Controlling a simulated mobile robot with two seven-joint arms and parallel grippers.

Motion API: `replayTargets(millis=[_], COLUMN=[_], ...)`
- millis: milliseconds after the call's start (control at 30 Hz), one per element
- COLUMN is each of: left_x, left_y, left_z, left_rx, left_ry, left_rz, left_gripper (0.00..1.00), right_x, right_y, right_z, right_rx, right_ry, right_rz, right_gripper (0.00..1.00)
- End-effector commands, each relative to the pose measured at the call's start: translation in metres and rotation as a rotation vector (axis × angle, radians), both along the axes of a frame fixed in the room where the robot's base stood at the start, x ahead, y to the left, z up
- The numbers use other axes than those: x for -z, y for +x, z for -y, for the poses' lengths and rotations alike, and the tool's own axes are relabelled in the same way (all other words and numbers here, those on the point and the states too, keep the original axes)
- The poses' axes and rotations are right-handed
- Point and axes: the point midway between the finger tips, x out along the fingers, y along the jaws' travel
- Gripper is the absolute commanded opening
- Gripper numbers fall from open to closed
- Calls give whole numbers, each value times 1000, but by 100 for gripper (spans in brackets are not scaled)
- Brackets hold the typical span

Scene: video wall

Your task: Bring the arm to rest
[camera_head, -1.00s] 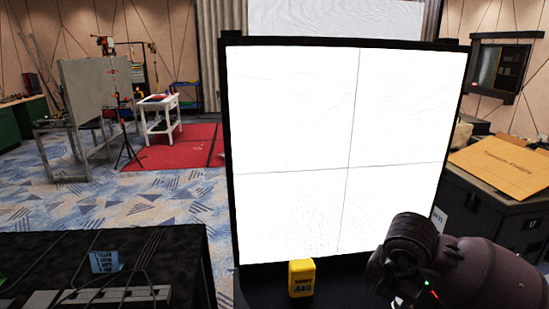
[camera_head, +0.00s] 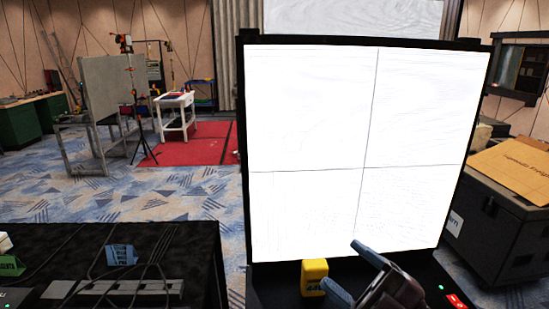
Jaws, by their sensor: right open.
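My right gripper (camera_head: 346,268) comes in at the bottom right of the head view, in front of the white video wall (camera_head: 310,120). Its two blue-grey fingers are spread apart with nothing between them. A yellow block-like case (camera_head: 314,272) stands on the dark base of the wall, just left of the gripper; one finger overlaps its lower right part in the picture. I cannot tell whether they touch. My left gripper is not in view.
A black-covered table (camera_head: 195,255) with cables, a grey strip (camera_head: 120,292) and a blue card (camera_head: 121,254) is at the lower left. A black case (camera_head: 500,225) with a cardboard sheet (camera_head: 515,168) stands at the right. Carpeted floor (camera_head: 180,190) lies open behind the table.

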Motion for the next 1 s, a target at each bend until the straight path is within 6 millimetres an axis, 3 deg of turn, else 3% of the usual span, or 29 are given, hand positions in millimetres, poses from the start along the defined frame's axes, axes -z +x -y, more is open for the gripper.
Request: replayTargets(millis=[133, 267, 467, 700, 900, 1000], left_x=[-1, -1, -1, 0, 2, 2], left_y=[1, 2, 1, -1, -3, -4], left_z=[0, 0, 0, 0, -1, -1], left_rx=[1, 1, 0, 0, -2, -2], left_ry=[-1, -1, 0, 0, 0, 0], left_rz=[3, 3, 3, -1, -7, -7], left_gripper=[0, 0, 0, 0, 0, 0], right_x=[-1, 14, 62, 143, 204, 222], right_y=[12, 19, 15, -24, -78, -100], right_z=[40, 79, 135, 178, 187, 186], right_rx=[228, 438, 754, 1062, 1201, 1223], right_ry=[202, 334, 456, 475, 401, 361], right_rz=[-94, -216, -477, -899, -1282, -1415], right_gripper=[67, 67, 67, 67, 67, 67])
